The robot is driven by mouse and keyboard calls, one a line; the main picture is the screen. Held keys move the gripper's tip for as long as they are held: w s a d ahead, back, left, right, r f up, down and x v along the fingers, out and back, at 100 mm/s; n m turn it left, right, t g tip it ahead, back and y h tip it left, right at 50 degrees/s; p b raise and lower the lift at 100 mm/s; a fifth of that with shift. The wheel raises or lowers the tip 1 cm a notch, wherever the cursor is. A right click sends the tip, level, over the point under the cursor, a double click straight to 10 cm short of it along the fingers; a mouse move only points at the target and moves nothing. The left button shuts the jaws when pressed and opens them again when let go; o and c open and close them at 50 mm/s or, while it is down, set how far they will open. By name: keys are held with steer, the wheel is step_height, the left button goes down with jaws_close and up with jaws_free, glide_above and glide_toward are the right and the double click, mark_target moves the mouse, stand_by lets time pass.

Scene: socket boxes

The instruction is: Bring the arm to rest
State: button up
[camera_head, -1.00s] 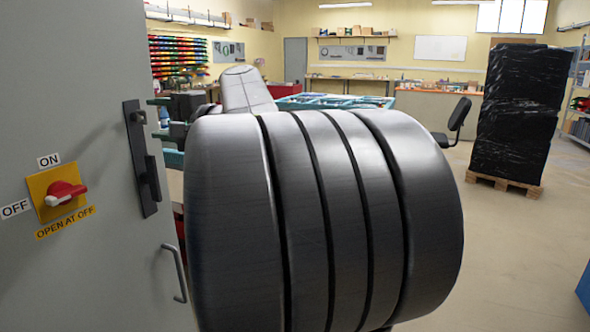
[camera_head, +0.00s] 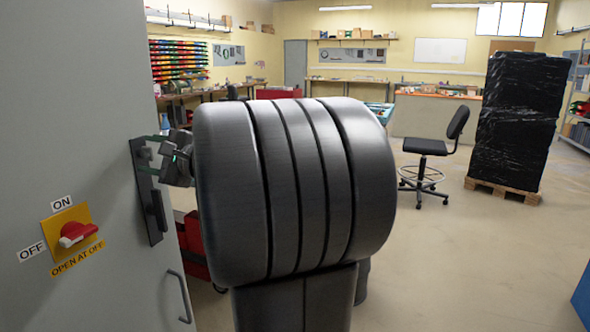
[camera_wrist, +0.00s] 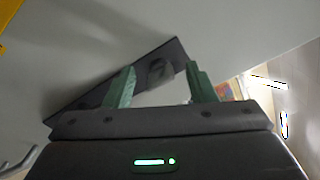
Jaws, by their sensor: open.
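My gripper (camera_head: 172,158) is at the left in the head view, beside the upper part of a dark latch plate (camera_head: 152,205) on a grey cabinet door (camera_head: 90,130). In the wrist view my gripper (camera_wrist: 160,82) has its two green fingers apart, with nothing held between them. The dark plate (camera_wrist: 85,103) runs slantwise beyond the fingertips, with a rounded part of the latch between them. I cannot tell whether a finger touches it. My own large dark arm link fills the middle of the head view.
A red rotary switch (camera_head: 78,233) on a yellow plate sits on the door, its white tip toward OFF. A thin handle (camera_head: 179,296) is below. A black chair (camera_head: 430,148) and a wrapped pallet load (camera_head: 512,120) stand right. The floor between is clear.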

steer(key=m+p, duration=0.1)
steer(key=p, duration=0.1)
steer(key=m+p, duration=0.2)
steer(key=p, duration=0.1)
steer(key=shift+r+m, duration=0.25)
steer(key=shift+m, duration=0.05)
steer(key=m+p, duration=0.4)
steer(key=p, duration=0.3)
steer(key=m+p, duration=0.2)
steer(key=p, duration=0.1)
steer(key=shift+w, duration=0.1)
steer(key=shift+m+p, duration=0.8)
steer(key=shift+p, duration=0.1)
steer(key=shift+f, duration=0.2)
steer(key=shift+r, duration=0.1)
